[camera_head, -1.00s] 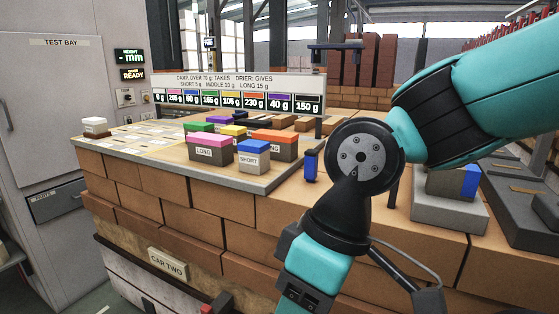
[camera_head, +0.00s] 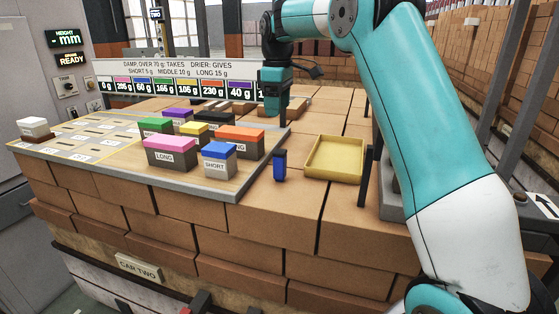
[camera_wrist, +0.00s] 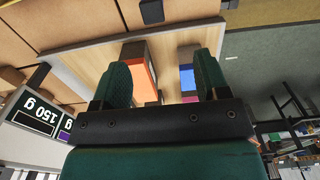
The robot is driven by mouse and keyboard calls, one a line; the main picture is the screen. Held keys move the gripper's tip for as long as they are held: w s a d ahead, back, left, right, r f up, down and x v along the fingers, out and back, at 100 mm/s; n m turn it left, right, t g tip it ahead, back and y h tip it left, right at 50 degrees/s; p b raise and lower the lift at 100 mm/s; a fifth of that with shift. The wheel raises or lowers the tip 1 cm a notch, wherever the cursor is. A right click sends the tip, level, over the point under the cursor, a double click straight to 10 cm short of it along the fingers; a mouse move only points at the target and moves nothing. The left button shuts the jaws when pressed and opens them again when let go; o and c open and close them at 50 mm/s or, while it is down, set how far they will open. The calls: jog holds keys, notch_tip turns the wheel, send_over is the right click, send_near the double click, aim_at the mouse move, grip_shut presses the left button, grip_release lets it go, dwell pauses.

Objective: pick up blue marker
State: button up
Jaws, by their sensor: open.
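The blue marker (camera_head: 280,165) is a small dark blue upright piece on the brick top, just right of the grey-edged board (camera_head: 243,191). My gripper (camera_head: 271,113) is behind and above it in the head view, apart from it, near the board's far right corner. In the wrist view my gripper (camera_wrist: 163,72) has its two green fingers spread with nothing held between them. A dark block-like piece at the top of the wrist view (camera_wrist: 151,11) may be the marker; I cannot tell for certain.
Labelled blocks stand on the board, including a blue-topped SHORT block (camera_head: 219,159), a pink-topped LONG block (camera_head: 170,154) and an orange-topped block (camera_head: 240,141). A yellow tray (camera_head: 335,174) lies right of the marker, with a dark post (camera_head: 368,166) beside it. Bricks in front are clear.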

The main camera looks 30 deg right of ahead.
jog(key=d, duration=0.1)
jog(key=p, duration=0.3)
send_near(280, 162)
jog(key=f, duration=0.1)
jog(key=w+f, duration=0.1)
jog(key=f, duration=0.1)
jog(key=d+f, duration=0.1)
jog(key=f, duration=0.1)
jog(key=shift+w+f, duration=0.2)
jog(key=shift+f, duration=0.05)
jog(key=shift+f+p, duration=1.25)
jog(key=shift+f, duration=1.5)
jog(key=c, duration=1)
jog(key=shift+r, duration=0.1)
notch_tip(280, 162, up, 20)
jog(key=b, duration=0.4)
